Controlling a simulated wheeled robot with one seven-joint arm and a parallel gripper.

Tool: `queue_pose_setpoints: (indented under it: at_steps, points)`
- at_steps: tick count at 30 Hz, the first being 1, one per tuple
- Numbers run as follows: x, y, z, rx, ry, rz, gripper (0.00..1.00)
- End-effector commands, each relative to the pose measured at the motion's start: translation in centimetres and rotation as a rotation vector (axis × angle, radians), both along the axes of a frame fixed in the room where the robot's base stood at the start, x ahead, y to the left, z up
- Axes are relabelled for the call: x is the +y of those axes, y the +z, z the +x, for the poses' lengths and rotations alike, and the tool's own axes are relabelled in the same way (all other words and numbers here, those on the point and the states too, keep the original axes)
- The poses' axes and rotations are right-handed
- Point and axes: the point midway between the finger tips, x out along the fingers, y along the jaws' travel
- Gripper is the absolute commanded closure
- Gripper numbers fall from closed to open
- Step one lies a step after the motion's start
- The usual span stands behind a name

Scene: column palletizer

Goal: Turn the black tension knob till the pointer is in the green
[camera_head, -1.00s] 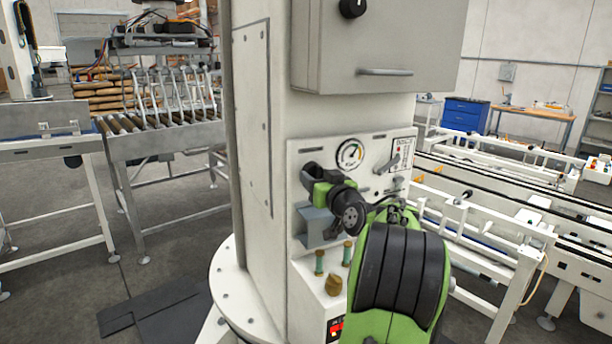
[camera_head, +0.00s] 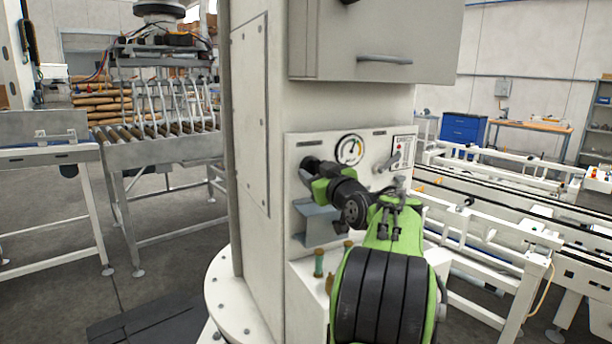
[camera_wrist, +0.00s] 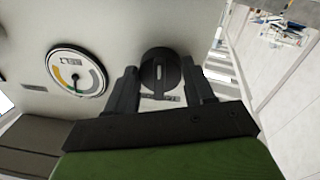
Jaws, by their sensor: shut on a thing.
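The black tension knob (camera_wrist: 160,73) is a round disc with a pale mark, on the pale panel in the wrist view. My gripper (camera_wrist: 160,88) has one dark finger on each side of it and is shut on it. In the head view my gripper (camera_head: 312,169) reaches the panel just left of the gauge and mostly hides the knob. The round white gauge (camera_head: 350,150) has a coloured arc. It also shows in the wrist view (camera_wrist: 77,73), with orange and green parts and a small dark pointer.
A lever switch (camera_head: 391,161) sits right of the gauge beside a label plate. A grey bracket (camera_head: 316,222) is below my gripper, and brass-topped posts (camera_head: 319,263) stand on a lower ledge. A cabinet (camera_head: 375,40) overhangs the panel. Conveyors flank the column.

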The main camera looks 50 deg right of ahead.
Motion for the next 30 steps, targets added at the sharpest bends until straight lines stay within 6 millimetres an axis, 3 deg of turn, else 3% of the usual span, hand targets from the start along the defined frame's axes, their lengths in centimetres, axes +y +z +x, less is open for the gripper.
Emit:
queue_pose_setpoints:
  at_steps: [3, 4, 9, 17, 20, 30]
  points:
    - [0.2, -0.2, 0.2, 0.004, 0.006, 0.007, 0.78]
    - [0.1, -0.2, 0.2, 0.004, 0.006, 0.007, 0.44]
    - [0.1, -0.1, 0.1, 0.003, 0.004, 0.006, 0.21]
    - [0.1, -0.1, 0.0, 0.001, 0.001, 0.004, 0.21]
    - [0.5, -0.1, -1.0, 0.002, -0.001, 0.004, 0.21]
    - [5.1, -0.4, -8.8, 0.001, -0.005, 0.004, 0.21]
